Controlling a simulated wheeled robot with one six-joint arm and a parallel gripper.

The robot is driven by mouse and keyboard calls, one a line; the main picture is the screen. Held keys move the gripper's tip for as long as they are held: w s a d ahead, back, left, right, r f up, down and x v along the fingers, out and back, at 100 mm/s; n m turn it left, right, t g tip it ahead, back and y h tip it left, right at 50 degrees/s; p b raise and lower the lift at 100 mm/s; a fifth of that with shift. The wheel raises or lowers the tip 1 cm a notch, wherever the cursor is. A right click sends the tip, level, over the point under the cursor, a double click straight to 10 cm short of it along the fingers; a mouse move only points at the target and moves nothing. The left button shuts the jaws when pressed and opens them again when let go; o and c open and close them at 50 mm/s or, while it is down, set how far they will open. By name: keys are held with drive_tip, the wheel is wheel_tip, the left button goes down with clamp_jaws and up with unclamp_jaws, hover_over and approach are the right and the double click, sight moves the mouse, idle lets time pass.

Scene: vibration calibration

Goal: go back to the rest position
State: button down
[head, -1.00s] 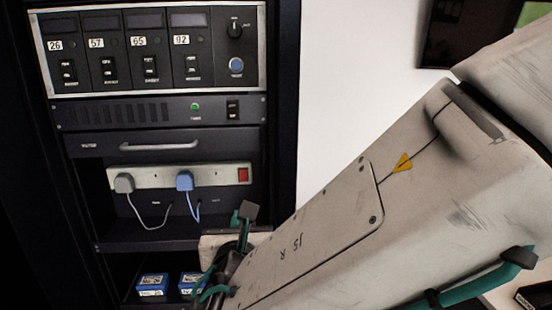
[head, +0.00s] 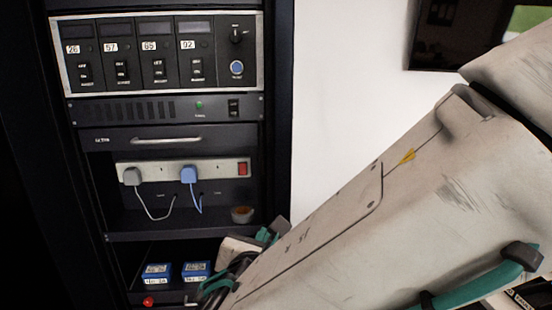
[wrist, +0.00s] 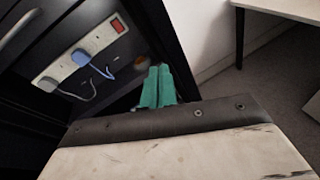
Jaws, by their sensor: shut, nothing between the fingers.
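My gripper shows in the wrist view as two teal fingers (wrist: 157,87) side by side, shut with nothing between them. In the head view its teal tip (head: 271,233) shows low in the middle, beside the right edge of the rack (head: 278,130). My large pale arm fills the right side of the head view and hides part of the gripper.
The rack holds a switch panel (head: 150,83) and a power strip (head: 215,169) with a grey plug (head: 132,176) and a blue plug (head: 189,174). A small bowl (head: 242,214) and blue boxes (head: 196,270) sit lower. A white table (wrist: 285,8) stands right in the wrist view.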

drive_tip(key=s+d+f+m+g+h, duration=0.1)
drive_tip(key=s+d+m+g+h, duration=0.2)
drive_tip(key=d+m, duration=0.35)
drive_tip(key=s+d+f+m+g+h, duration=0.1)
drive_tip(key=s+d+m+g, duration=0.1)
drive_tip(key=d+m+g, duration=0.45)
drive_tip(key=s+d+f+m+g+h, duration=0.1)
drive_tip(key=s+d+m+g, duration=0.2)
drive_tip(key=d, duration=0.6)
drive_tip(key=s+d+r+m+y, duration=0.2)
drive_tip(key=s+m, duration=0.3)
drive_tip(key=m, duration=0.3)
drive_tip(key=s+d+r+m+g+y, duration=0.1)
drive_tip(key=s+d+m+y, duration=0.3)
drive_tip(key=m, duration=0.3)
drive_tip(key=shift+s+d+r+m+y, duration=0.4)
drive_tip(key=shift+s+y, duration=0.1)
drive_tip(key=shift+s, duration=0.15)
